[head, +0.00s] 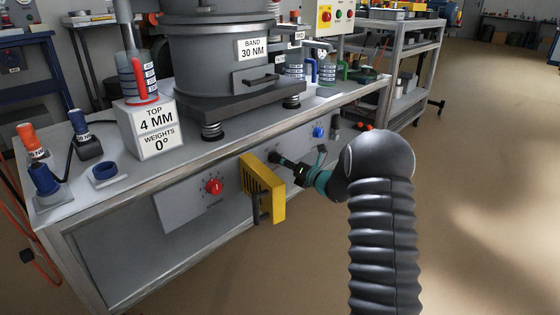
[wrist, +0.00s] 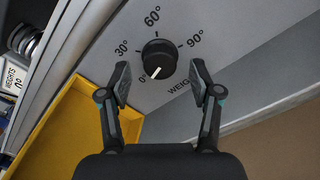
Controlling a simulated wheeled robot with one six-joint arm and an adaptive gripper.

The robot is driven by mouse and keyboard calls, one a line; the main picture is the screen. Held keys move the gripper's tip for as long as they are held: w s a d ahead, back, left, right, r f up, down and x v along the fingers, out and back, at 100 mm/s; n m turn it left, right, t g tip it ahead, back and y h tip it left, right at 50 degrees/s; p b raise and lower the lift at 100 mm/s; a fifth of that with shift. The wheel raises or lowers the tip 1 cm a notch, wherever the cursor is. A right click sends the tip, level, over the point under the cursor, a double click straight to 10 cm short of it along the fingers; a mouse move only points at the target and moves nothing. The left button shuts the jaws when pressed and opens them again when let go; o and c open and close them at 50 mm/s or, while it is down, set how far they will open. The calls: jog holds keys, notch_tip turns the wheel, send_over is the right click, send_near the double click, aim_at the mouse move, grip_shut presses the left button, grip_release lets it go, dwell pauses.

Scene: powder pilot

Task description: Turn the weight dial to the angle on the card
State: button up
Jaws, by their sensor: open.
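The weight dial (wrist: 159,58) is a round black knob with a white pointer line, on a grey panel in the wrist view. Its pointer aims down and slightly left, near the 0° label (wrist: 141,79). Labels 30°, 60° and 90° run around it. My gripper (wrist: 159,77) is open, with one finger on each side of the dial; I cannot tell whether they touch it. In the head view my gripper (head: 279,160) is at the bench front and the dial cannot be made out. The white card (head: 159,142) reads "TOP 4 MM, WEIGHTS 0°".
A yellow slotted box (head: 262,188) sticks out from the bench front, left of my gripper; it also shows in the wrist view (wrist: 62,130). A red knob (head: 214,186) is further left, and a blue knob (head: 318,132) right. Open floor (head: 480,200) lies at right.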

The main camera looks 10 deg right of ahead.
jog(key=v, duration=1)
